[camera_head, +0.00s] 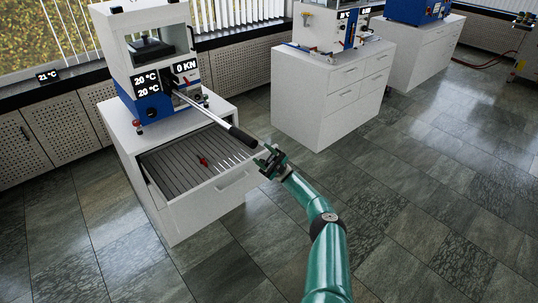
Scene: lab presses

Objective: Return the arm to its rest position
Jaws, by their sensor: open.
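My gripper (268,161) is at the end of my green arm, near the middle of the view. It is open, with nothing seen between its fingers. It is beside the black grip of the press's long lever (222,121), close to its end; I cannot tell whether they touch. The lever slants down to the right from a white and blue press (150,62), whose displays read 20 °C, 20 °C and 0 KN. The arm reaches up and left from the bottom of the view.
The press stands on a white cabinet (190,222) with an open drawer (235,185) holding a ribbed grey tray and a small red item (203,161). More cabinets (330,100) with presses stand to the right. The tiled floor (430,190) on the right is clear.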

